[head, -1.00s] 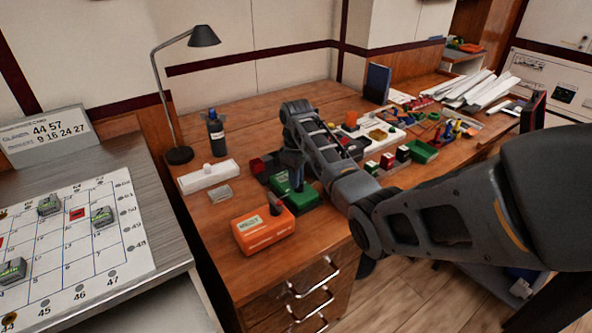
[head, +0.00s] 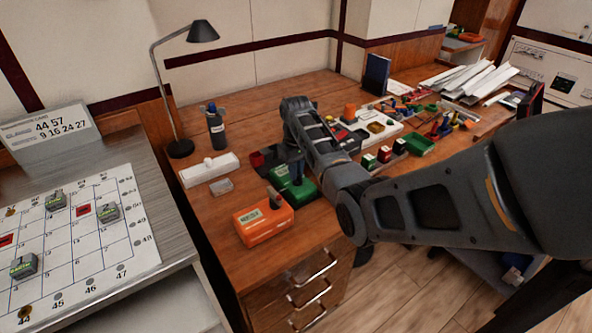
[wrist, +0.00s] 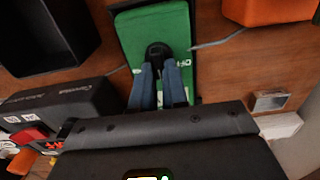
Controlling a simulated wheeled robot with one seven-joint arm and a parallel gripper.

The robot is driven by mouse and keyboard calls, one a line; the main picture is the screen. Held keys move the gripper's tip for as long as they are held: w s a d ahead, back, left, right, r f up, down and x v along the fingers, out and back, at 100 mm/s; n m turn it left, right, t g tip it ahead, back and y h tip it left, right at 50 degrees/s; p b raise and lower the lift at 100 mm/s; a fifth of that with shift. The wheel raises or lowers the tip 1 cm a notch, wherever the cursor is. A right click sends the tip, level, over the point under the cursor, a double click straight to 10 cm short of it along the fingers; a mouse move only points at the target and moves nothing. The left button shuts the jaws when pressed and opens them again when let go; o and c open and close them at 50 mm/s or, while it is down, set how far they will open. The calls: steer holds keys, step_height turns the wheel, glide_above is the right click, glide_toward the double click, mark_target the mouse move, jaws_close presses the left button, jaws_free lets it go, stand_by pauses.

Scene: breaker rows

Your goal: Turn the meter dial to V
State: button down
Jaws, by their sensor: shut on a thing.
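A green box (head: 299,190), which looks like the meter, lies on the wooden desk in the head view. In the wrist view the green box (wrist: 152,28) fills the top middle, with a round black dial (wrist: 158,52) on its face. White lettering beside the dial looks like OFF and is partly cut by a finger. My gripper (wrist: 160,74) has its blue fingers closed on the dial from below in the picture. In the head view my gripper (head: 296,168) points down over the green box. The dial's pointer and any V mark are hidden or too small to read.
An orange box (head: 262,223) with a dark knob stands in front of the green one. A white strip (head: 208,170), a dark bottle (head: 216,130) and a lamp (head: 181,148) are to the left. Several small parts crowd the desk to the right.

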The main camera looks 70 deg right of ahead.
steer(key=c, duration=1.1)
jaws_free()
steer(key=shift+c, duration=0.2)
step_height(320, 180, up, 8)
steer(key=shift+f+b, duration=0.1)
steer(key=shift+b, duration=0.25)
